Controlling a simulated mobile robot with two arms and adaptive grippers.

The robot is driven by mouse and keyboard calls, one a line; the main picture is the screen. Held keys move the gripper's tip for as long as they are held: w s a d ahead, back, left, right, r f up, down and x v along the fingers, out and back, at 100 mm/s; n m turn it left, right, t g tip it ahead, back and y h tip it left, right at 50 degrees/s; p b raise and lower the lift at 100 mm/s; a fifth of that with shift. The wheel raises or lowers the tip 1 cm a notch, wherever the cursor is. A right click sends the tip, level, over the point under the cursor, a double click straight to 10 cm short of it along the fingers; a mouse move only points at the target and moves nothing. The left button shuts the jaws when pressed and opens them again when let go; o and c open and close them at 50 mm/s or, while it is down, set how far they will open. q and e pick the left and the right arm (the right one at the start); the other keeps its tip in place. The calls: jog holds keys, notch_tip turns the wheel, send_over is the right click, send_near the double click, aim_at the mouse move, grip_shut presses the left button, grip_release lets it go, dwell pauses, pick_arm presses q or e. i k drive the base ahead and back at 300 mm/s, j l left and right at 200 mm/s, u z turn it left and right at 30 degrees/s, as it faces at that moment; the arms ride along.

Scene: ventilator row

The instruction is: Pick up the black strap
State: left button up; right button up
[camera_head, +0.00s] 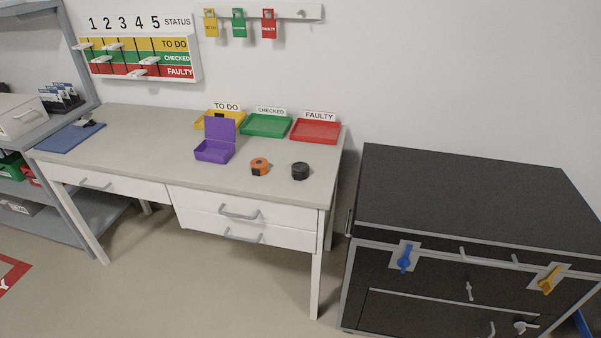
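A black rolled item (300,171), which looks like the black strap, lies on the right part of the grey desk top (130,145), near the front edge. An orange rolled item (259,167) of like size lies a little to its left, apart from it. Neither of my grippers shows in the head view. Nothing covers the black item.
An open purple box (214,152) stands left of the rolls. Yellow, green (265,125) and red (316,131) trays line the desk's back. A blue mat (70,137) lies at the left. A black cabinet (470,200) stands right, beyond a gap.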

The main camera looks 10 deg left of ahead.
aim_at(299, 170)
jog(key=i+l, duration=0.25)
jog(key=i, duration=0.25)
jog(key=i+l+u, duration=0.15)
jog(key=u, duration=0.35)
jog(key=i+l+u, duration=0.3)
jog(key=u, duration=0.2)
